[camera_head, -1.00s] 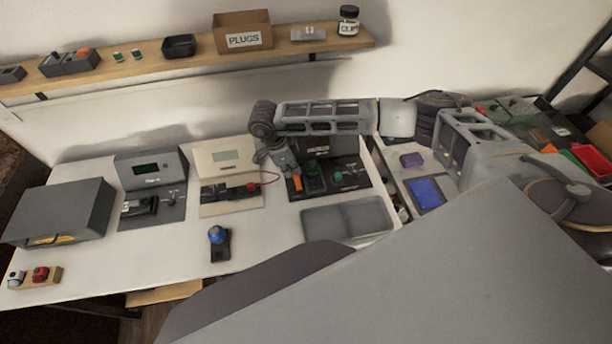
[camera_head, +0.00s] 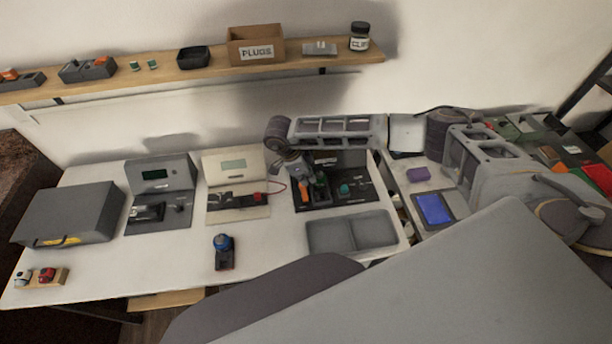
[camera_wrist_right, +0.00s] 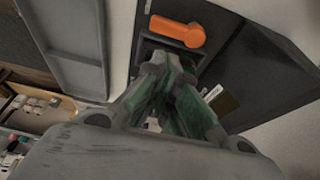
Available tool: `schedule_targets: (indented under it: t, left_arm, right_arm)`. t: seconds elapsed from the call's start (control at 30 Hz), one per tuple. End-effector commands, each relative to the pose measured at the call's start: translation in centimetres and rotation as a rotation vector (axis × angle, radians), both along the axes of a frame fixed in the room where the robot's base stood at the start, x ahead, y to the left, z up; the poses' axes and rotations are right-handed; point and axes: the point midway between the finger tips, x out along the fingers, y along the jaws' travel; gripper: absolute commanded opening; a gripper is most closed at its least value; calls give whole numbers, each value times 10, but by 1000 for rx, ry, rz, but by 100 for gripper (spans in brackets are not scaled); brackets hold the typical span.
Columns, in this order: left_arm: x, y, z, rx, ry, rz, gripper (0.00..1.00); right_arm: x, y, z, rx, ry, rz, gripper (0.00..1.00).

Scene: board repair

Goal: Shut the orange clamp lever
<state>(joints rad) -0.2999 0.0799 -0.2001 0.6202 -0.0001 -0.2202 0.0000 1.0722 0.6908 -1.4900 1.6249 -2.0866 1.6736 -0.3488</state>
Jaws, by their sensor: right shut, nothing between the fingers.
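The orange clamp lever (camera_head: 305,192) is on the black station at the back right of the white table. In the right wrist view the lever (camera_wrist_right: 178,30) lies near the top, across a dark block, just beyond the fingertips. My right gripper (camera_head: 294,170) is shut and empty, pointing down just behind the lever in the head view. In the wrist view its fingertips (camera_wrist_right: 165,68) are together close to the lever; whether they touch it I cannot tell. Part of the station is hidden behind my right arm. My left gripper is not in view.
A grey tray (camera_head: 350,233) lies in front of the station. A beige device (camera_head: 233,165) stands to its left. Bare table lies around the blue-topped item (camera_head: 224,244).

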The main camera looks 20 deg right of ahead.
Motion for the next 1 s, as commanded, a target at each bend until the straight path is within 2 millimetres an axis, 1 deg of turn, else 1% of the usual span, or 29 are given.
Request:
schedule_targets:
  t: [0.3, 0.5, 0.7, 1.0]
  left_arm:
    - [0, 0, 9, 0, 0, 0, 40]
    - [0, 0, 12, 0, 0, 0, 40]
    - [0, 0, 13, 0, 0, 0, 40]
    - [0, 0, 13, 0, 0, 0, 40]
  right_arm:
    - [-4, -13, -39, 0, 3, -2, 0]
    - [-6, -20, -60, 0, 2, -1, 0]
    - [-6, -24, -70, 0, 1, 0, 0]
    - [-7, -25, -72, 0, 0, 0, 0]
